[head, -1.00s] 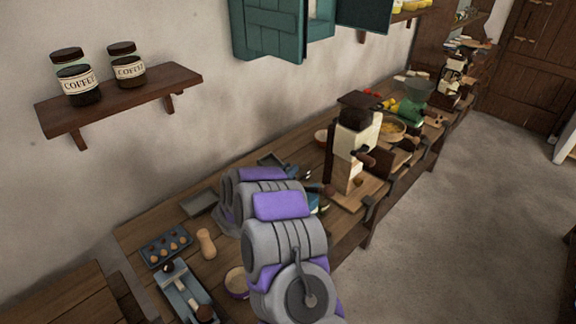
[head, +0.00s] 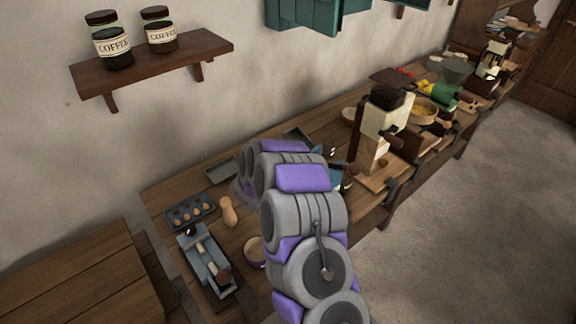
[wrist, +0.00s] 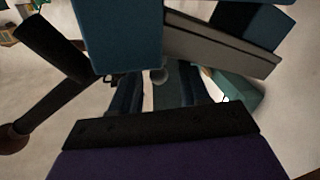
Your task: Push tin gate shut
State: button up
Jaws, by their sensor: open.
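A blue metal device stands on the counter in the head view (head: 335,165), partly hidden behind my arm. In the wrist view, a blue panel (wrist: 118,35) and a grey-edged plate (wrist: 222,45) fill the upper part close to the camera. I cannot tell for sure which part is the tin gate, or how far it stands open. My gripper (wrist: 165,90) is open, just below these parts in the wrist view. I cannot tell whether it touches them. In the head view my gripper is hidden by my arm.
A dark lever (wrist: 48,45) is at the left of the wrist view. A cream grinder (head: 378,130) stands right of the device. An egg tray (head: 190,211), a wooden pepper mill (head: 228,211) and a bowl (head: 254,250) lie left of my arm. The floor (head: 470,220) at right is clear.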

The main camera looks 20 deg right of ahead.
jog(key=p+v, duration=0.2)
jog(key=v, duration=1.3)
jog(key=shift+a, duration=0.15)
jog(key=shift+f, duration=0.1)
